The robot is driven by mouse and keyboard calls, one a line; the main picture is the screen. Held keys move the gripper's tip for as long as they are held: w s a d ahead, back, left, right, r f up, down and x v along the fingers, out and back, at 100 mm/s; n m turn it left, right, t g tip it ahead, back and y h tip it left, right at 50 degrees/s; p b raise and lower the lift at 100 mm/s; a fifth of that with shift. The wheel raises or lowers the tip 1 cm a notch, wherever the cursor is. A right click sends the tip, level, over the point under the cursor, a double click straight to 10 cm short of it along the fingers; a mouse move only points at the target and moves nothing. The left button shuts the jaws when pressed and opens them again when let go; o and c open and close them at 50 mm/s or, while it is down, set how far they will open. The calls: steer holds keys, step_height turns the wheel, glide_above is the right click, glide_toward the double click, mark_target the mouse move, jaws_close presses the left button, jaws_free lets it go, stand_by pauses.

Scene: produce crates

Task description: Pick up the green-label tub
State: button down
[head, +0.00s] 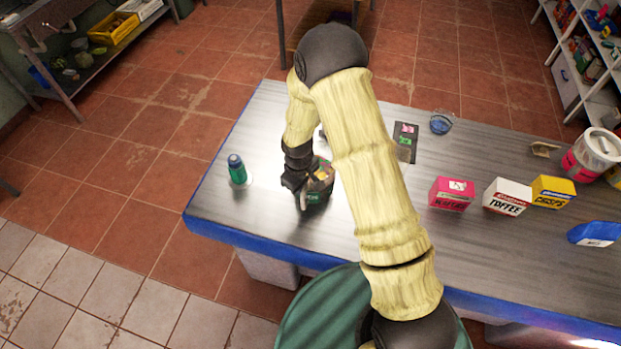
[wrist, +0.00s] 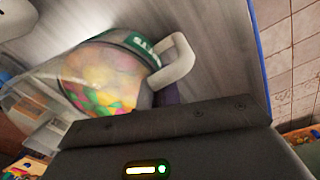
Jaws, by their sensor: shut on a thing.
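The green-label tub (head: 318,196) is near the left end of the table in the head view, partly covered by my gripper and arm. In the wrist view the tub (wrist: 105,75) is clear, full of colourful pieces, with a green label band and a pale handle; it looks tilted across that picture. My gripper (head: 302,194) is at the tub's left side in the head view, shut on it around the handle side. The exact finger contact is hidden. I cannot tell whether the tub's base touches the table.
A dark card (head: 405,141) and a blue bowl (head: 442,122) lie beyond my arm. A pink box (head: 452,194), toffee box (head: 506,195) and yellow box (head: 552,191) stand at right.

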steer(key=shift+r, duration=0.1)
step_height(320, 180, up, 10)
steer(key=b, duration=0.3)
stand_by(0.4)
steer(key=shift+w, duration=0.1)
stand_by(0.4)
